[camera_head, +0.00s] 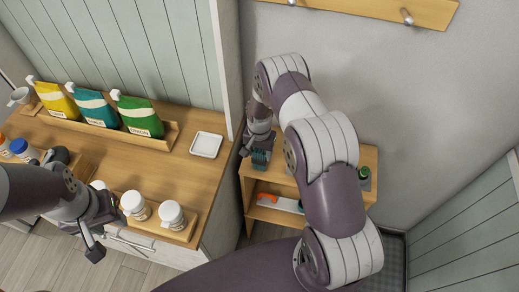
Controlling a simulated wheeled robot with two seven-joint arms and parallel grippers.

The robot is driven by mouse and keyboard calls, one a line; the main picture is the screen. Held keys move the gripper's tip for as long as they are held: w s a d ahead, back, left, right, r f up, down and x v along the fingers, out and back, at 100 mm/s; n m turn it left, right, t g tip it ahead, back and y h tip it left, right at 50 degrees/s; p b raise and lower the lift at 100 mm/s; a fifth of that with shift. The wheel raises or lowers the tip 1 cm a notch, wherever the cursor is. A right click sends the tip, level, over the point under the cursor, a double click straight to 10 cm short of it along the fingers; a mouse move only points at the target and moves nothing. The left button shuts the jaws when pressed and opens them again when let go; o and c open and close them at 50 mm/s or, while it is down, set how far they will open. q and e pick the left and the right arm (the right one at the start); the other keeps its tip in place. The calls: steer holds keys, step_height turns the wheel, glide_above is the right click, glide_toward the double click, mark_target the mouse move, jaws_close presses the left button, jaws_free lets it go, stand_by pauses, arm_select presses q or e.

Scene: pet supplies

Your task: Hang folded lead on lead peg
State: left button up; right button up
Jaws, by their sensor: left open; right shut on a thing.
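A wooden peg board (350,8) is fixed to the grey wall at the top, with a metal peg (407,16) at its right and part of another peg at the top edge. My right gripper (258,150) is shut on a dark teal bundle, which looks like the folded lead (260,161). It is at the left end of the small shelf, well below and left of the peg. Whether the bundle touches the shelf, I cannot tell. My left gripper (95,238) is open and empty in front of the counter.
A wooden shelf unit (366,187) stands against the wall, with an orange-handled item (268,198) inside and a dark green bottle (364,175) on top. The counter holds several food bags, white-lidded jars (172,213) and a white dish (206,144). The wall below the pegs is clear.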

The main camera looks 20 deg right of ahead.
steer(key=shift+s+f, duration=0.1)
steer(key=shift+f, duration=0.1)
steer(key=o, duration=1.1)
steer(key=shift+o, duration=0.2)
steer(key=shift+r, duration=0.1)
